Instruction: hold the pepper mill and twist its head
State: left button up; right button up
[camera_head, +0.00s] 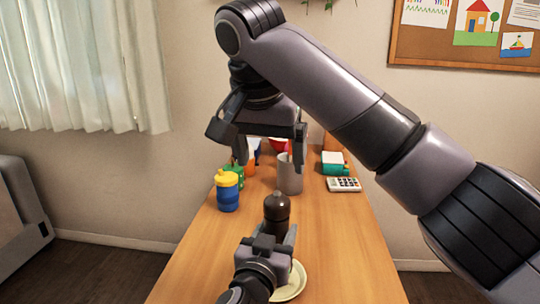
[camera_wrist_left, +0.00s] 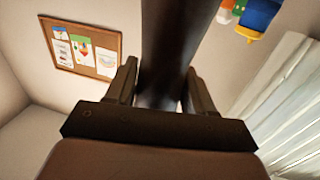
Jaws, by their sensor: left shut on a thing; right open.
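The dark brown pepper mill (camera_head: 277,212) stands upright near the middle of the table, with its rounded head on top. My left gripper (camera_head: 272,238) is shut on the mill's body, below the head. In the left wrist view the mill's dark body (camera_wrist_left: 168,55) runs between the two fingers of the left gripper (camera_wrist_left: 163,90). My right gripper (camera_head: 271,145) is open and empty, fingers pointing down, higher up and farther back than the mill in the head view. The mill's lower part is hidden behind my left gripper.
A pale plate (camera_head: 292,290) lies beside the left gripper. A blue cup with a yellow lid (camera_head: 227,190) stands left of the mill. A grey cylinder (camera_head: 289,175), a calculator (camera_head: 344,185) and a teal item (camera_head: 335,169) stand farther back. The table's right front (camera_head: 345,260) is clear.

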pick_arm(q)
jog(key=o, duration=1.2)
